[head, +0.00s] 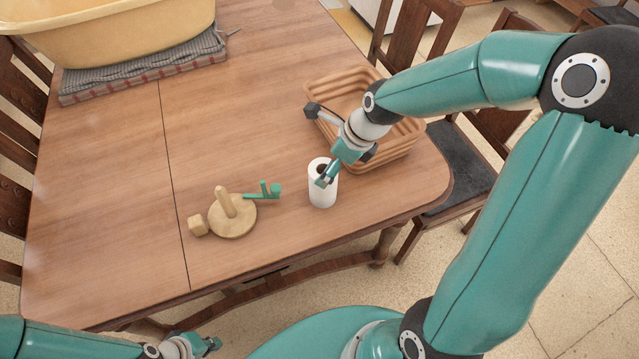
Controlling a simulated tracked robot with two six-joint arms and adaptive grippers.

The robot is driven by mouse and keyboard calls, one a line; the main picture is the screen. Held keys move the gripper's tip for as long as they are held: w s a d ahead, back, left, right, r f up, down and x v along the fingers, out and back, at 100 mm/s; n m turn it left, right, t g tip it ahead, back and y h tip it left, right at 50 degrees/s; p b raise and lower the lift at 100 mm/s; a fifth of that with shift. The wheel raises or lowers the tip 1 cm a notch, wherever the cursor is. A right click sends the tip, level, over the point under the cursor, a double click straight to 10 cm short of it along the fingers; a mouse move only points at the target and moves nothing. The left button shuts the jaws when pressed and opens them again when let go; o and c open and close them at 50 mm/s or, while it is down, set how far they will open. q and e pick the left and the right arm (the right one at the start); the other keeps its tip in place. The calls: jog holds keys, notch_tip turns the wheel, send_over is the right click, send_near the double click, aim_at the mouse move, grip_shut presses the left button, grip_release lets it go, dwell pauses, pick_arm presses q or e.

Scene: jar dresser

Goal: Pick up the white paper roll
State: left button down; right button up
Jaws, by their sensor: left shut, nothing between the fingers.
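The white paper roll (323,192) stands upright on the wooden table near its front right, with a dark hole in its top. My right gripper (324,179) points down at the roll from above, its fingertips overlapping the roll's top edge. I cannot tell whether it touches the roll or whether its fingers are apart. My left gripper (208,345) is low at the bottom left, in front of the table edge, shut and empty, far from the roll.
A ribbed brown basket (407,142) stands just behind the roll. A round wooden peg stand (232,218), a small wooden block (198,226) and a green pegged piece (265,192) are left of the roll. A yellow tub (115,35) rests on folded cloth (150,72). Mid-table is clear.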

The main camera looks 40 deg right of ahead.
jog(key=x, duration=0.4)
jog(key=shift+w+a+f, duration=0.1)
jog(key=shift+w, duration=0.05)
jog(key=shift+c, duration=0.2)
jog(key=c, duration=1.6)
